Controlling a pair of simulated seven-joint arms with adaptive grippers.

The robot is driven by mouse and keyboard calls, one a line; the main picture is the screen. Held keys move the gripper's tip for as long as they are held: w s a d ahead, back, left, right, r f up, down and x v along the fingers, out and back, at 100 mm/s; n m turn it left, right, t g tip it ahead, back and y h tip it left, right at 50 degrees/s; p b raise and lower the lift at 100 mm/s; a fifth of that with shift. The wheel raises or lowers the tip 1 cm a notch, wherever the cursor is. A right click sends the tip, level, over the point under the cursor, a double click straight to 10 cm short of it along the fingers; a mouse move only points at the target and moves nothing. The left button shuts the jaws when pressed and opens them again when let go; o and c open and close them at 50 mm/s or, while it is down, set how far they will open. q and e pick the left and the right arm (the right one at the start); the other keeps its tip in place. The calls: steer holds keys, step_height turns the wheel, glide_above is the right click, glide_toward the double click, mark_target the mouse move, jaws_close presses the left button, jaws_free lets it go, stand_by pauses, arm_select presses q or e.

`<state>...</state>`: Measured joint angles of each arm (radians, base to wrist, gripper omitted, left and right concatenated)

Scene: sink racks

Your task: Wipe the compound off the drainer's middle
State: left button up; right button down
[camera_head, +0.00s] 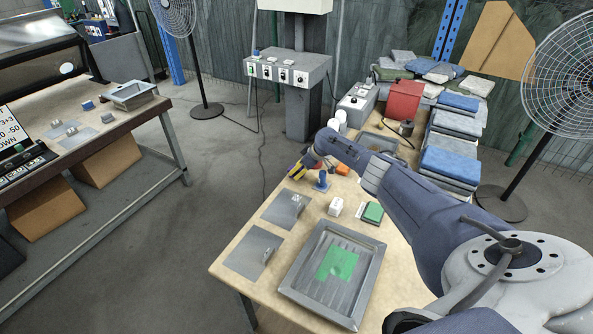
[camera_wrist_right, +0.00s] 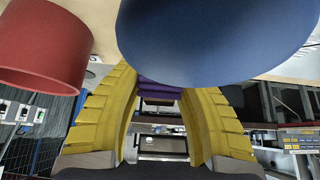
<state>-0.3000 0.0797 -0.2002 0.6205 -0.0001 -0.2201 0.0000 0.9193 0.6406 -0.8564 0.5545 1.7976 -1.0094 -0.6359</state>
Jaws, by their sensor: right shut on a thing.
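The drainer is a grey metal tray (camera_head: 370,284) with a raised rim and ridges, near the table's front. A bright green patch of compound (camera_head: 337,263) covers its middle. My right gripper (camera_head: 297,171) is beyond the drainer, over the table's far left edge. In the right wrist view its yellow fingers (camera_wrist_right: 160,92) are shut on a small purple thing (camera_wrist_right: 158,90), mostly hidden between them. What the purple thing is cannot be told. My left gripper is not in view.
Beside the gripper stands a blue piece (camera_head: 321,183). Folded blue cloths (camera_head: 450,166) are stacked at the right.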

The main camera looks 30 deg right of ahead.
steer(key=c, duration=0.9)
jaws_free()
steer(key=shift+o, duration=0.2)
steer(key=v, duration=1.2)
steer(key=shift+f, duration=0.1)
